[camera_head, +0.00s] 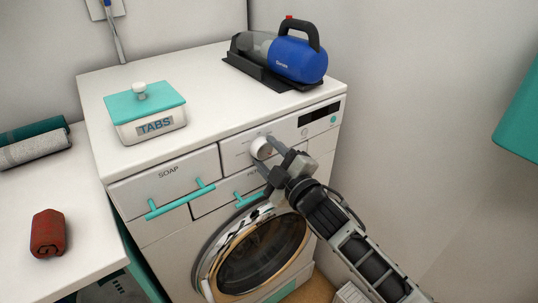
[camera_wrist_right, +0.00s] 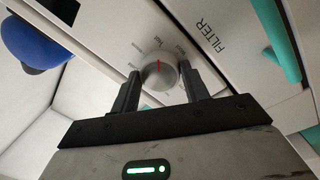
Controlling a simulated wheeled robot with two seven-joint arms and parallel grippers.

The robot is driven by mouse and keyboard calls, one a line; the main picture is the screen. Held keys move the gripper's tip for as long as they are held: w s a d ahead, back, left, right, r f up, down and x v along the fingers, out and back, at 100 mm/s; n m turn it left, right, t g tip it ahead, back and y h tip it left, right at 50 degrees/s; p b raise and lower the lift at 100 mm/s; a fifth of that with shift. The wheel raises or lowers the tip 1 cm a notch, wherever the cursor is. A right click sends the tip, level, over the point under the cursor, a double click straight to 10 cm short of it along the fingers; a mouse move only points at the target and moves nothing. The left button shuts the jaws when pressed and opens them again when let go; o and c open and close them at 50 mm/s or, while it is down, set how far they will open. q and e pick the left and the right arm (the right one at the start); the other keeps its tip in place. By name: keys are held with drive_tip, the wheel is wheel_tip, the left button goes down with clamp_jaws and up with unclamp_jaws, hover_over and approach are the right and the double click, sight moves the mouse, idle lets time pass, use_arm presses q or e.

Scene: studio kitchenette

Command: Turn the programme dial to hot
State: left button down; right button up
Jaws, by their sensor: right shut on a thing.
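The programme dial (camera_head: 260,148) is a round, light knob on the washing machine's front panel (camera_head: 290,133). My right gripper (camera_head: 269,155) reaches it from the lower right, with one finger on each side. In the right wrist view the dial (camera_wrist_right: 160,76) sits between the dark fingers of my gripper (camera_wrist_right: 159,72), which is shut on it. A red pointer mark on the dial points up in that picture, toward a small label that looks like "hot". Other small labels around the dial are hard to read. My left gripper is not in view.
A tabs box (camera_head: 146,113) and a blue handheld vacuum (camera_head: 298,60) stand on the machine top. The soap drawer (camera_head: 165,180) has a teal handle; the round door (camera_head: 262,255) is below.

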drive_tip(key=o, duration=1)
drive_tip(key=b+v, duration=0.1)
drive_tip(key=v, duration=1.5)
drive_tip(key=shift+b, duration=0.4)
drive_tip(key=s+d+f+m+g+h, duration=0.1)
drive_tip(key=s+d+f+m+h, duration=0.1)
drive_tip(key=s+f+m, duration=0.2)
drive_tip(key=s+d+f+m+g+h, duration=0.2)
drive_tip(key=s+f+m, duration=0.3)
drive_tip(key=f, duration=0.5)
drive_tip(key=s+d+f+m+g+h, duration=0.2)
drive_tip(key=s+f+m+h, duration=0.1)
drive_tip(key=f+m, duration=0.3)
drive_tip(key=shift+s+f, duration=0.8)
drive_tip(key=shift+f, duration=0.2)
